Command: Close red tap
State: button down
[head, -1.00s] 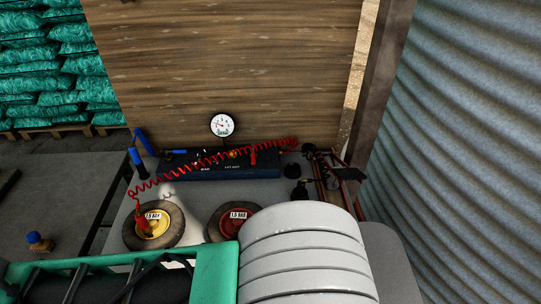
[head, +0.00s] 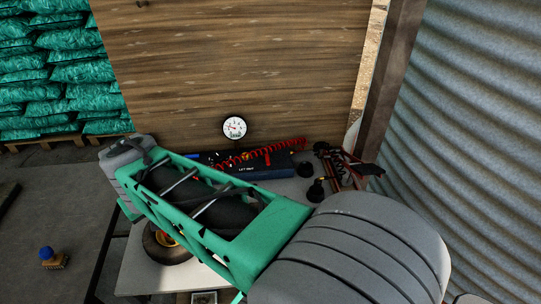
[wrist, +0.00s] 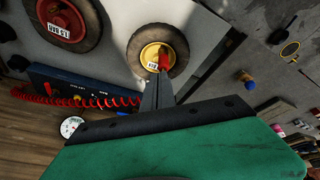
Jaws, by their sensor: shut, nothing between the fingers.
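The red tap (head: 267,158) is a small red lever on the dark blue air unit (head: 262,172) at the back of the bench, beside the coiled red hose. A red hose fitting (wrist: 163,58) shows at that hub, just beyond the fingertips. My arm hides the fingers in the head view.
A round gauge (head: 234,128) stands behind the unit against the wooden board (head: 235,65). A red-hubbed wheel (wrist: 65,20) lies on the bench. Dark tools (head: 335,165) lie to the right. A blue-knobbed brush (head: 47,256) is on the left table.

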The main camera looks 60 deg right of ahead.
jog(key=w+d+m+g+h, duration=0.1)
jog(key=w+d+m, duration=0.15)
jog(key=d, duration=0.45)
jog(key=w+d+m+h, duration=0.2)
jog(key=w+d, duration=0.2)
jog(key=d, duration=0.4)
jog(key=m+g+h+p, duration=0.1)
jog(key=m+g+h, duration=0.1)
jog(key=m+g, duration=0.2)
send_near(267, 159)
jog(key=w+a+r, duration=0.3)
jog(key=w+a, duration=0.1)
jog(key=a, duration=0.1)
jog(key=p+x, duration=0.1)
jog(key=x, duration=0.4)
jog(key=p+x, duration=0.1)
jog(key=x, duration=0.4)
jog(key=shift+w, duration=0.25)
jog(key=shift+s+d+f+p, duration=0.2)
jog(key=shift+s+d+p, duration=0.45)
jog(key=shift+s+d, duration=0.35)
jog(key=shift+s+d+t, duration=0.2)
jog(key=shift+s+t, duration=0.1)
jog(key=shift+s+d+f, duration=0.1)
jog(key=shift+f, duration=0.1)
